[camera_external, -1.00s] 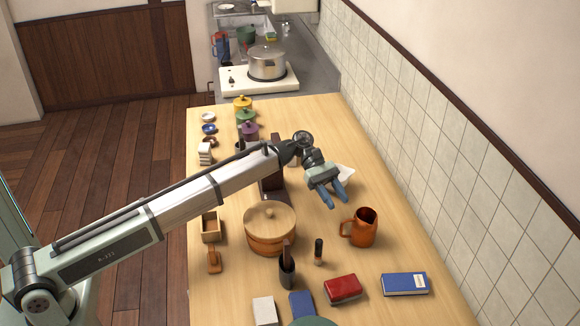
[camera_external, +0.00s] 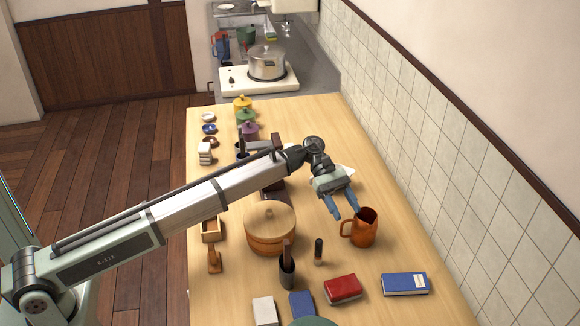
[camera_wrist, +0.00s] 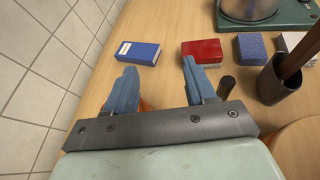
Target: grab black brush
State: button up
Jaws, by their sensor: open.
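A small upright black object with a paler foot, which looks like the black brush (camera_external: 318,251), stands on the table left of the orange mug. In the wrist view its dark top (camera_wrist: 226,87) shows just right of the right finger. My gripper (camera_external: 346,214) is open and empty, above the table beside the orange mug (camera_external: 364,230), up and to the right of the brush. In the wrist view the spread blue fingers of my gripper (camera_wrist: 157,72) have nothing held between them. The brush's lower part is partly hidden there.
A lidded pot (camera_external: 270,236) and a dark cup (camera_external: 287,274) holding a brown stick stand left of the brush. A red box (camera_external: 343,288) and blue book (camera_external: 404,284) lie below it. The tiled wall (camera_external: 440,160) runs along the right.

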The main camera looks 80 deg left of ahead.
jog(key=s+d+r+m+g+y, duration=0.15)
jog(key=d+r, duration=0.25)
jog(key=d, duration=0.4)
jog(key=s+d+r+m+g+y, duration=0.1)
jog(key=s+d+r+m+y, duration=0.15)
jog(key=d, duration=0.65)
jog(key=m+g+y, duration=0.1)
jog(key=m+y, duration=0.2)
jog(key=y, duration=0.6)
send_over(319, 249)
jog(key=a, duration=0.2)
notch_tip(319, 249, down, 4)
jog(key=f, duration=0.7)
jog(key=shift+w+d+f, duration=0.3)
jog(key=shift+w, duration=0.1)
jog(key=shift+s+d+f, duration=0.1)
jog(key=shift+s+f, duration=0.1)
jog(key=shift+f, duration=0.8)
jog(key=shift+s+d+f, duration=0.1)
jog(key=shift+s+f, duration=0.05)
jog(key=shift+f, duration=1.4)
jog(key=shift+c, duration=0.5)
